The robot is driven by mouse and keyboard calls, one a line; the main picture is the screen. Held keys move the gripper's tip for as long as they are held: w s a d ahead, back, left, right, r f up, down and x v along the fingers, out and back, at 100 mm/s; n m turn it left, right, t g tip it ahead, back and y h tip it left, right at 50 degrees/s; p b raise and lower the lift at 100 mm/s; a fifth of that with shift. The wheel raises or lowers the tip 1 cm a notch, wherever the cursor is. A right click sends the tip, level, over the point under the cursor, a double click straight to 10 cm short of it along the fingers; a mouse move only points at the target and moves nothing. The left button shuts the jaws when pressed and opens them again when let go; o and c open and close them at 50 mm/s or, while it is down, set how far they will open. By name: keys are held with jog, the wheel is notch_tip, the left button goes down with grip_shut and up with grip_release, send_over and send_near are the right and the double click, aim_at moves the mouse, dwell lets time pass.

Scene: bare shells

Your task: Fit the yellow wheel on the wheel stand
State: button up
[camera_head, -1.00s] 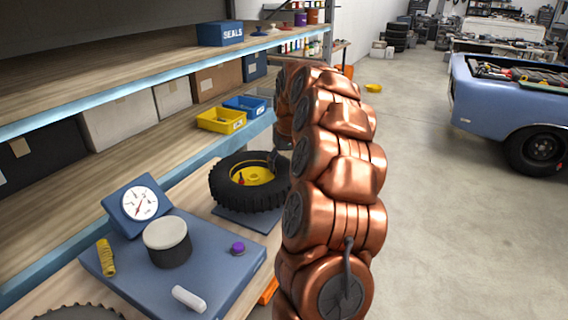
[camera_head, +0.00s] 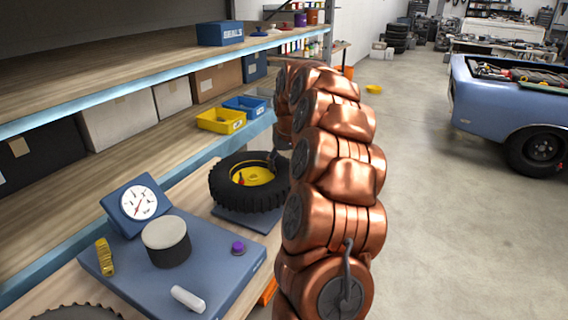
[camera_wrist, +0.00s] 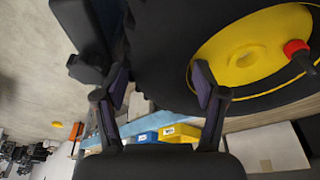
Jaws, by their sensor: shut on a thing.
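The wheel is a chunky black tyre with a yellow hub (camera_head: 258,175). In the head view it lies nearly flat, slightly tilted, over a blue base plate (camera_head: 249,221) on the bench. The plate appears to belong to the wheel stand; any upper part is hidden by the wheel. My gripper (camera_wrist: 160,84) is shut on the tyre's edge, with a finger on each side of it in the wrist view. There the yellow hub (camera_wrist: 245,62) fills the upper right, with a red-tipped dark piece (camera_wrist: 297,48) at it. I cannot tell whether the wheel is seated.
Shelf boards run along the left. Open floor lies right.

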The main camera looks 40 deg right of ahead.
jog(key=shift+f+b, duration=1.85)
jog(key=shift+f, duration=0.8)
dwell(1.5)
jog(key=o, duration=1.8)
jog(key=shift+s+d, duration=0.1)
jog(key=shift+c, duration=1.1)
jog(key=shift+o, duration=0.8)
